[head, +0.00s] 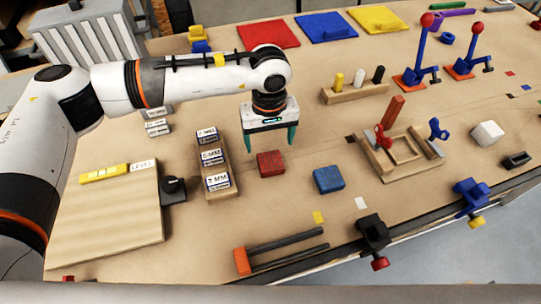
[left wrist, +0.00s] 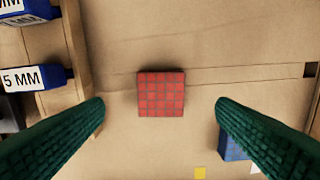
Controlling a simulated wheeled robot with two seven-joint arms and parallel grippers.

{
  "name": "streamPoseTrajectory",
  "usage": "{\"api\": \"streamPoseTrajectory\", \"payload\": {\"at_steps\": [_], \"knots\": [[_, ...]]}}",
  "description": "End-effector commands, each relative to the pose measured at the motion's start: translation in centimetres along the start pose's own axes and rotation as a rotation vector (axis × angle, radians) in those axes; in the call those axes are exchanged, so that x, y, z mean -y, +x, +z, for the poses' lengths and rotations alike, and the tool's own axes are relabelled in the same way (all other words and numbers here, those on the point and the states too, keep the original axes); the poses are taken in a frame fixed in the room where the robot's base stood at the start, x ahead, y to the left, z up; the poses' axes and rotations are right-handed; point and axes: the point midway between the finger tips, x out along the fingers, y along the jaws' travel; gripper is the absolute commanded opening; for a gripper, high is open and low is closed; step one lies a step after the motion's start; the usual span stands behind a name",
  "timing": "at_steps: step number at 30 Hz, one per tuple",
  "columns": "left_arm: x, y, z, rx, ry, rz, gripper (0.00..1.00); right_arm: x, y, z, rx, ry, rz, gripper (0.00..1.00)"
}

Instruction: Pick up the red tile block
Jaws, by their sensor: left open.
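The red tile block (head: 271,163) lies flat on the tan table. In the left wrist view its gridded top (left wrist: 161,94) sits between the two green fingers, a little beyond their tips. My left gripper (head: 271,142) is open and empty, pointing down above the block with a gap between. In the left wrist view the open gripper (left wrist: 160,103) has its fingers wide apart on either side of the block. My right gripper is not in view.
A blue block (head: 328,180) lies right of the red one, partly behind a finger in the wrist view. A wooden rack (head: 229,182) with labelled MM blocks stands close on the left. Clamps (head: 372,234) line the front edge.

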Motion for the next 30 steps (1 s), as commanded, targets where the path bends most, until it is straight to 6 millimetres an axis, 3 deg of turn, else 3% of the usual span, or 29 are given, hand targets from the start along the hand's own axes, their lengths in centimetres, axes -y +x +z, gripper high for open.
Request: {"api": "streamPoseTrajectory", "payload": {"at_steps": [7,12,18,25,30], "knots": [[0.0,1.8,0.1,-0.001,0.0,0.001,0.8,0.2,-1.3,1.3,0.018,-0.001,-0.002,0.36],[0.0,4.0,0.5,-0.003,-0.001,0.003,0.8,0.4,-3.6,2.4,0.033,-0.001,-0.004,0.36],[0.0,6.5,0.6,0.0,-0.001,0.001,0.8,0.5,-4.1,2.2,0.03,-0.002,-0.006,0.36],[0.0,6.7,0.6,0.002,0.0,0.0,0.8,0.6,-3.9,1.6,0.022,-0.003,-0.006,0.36],[0.0,6.7,0.6,0.002,0.0,0.0,0.54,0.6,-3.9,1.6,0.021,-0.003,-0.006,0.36]]}}
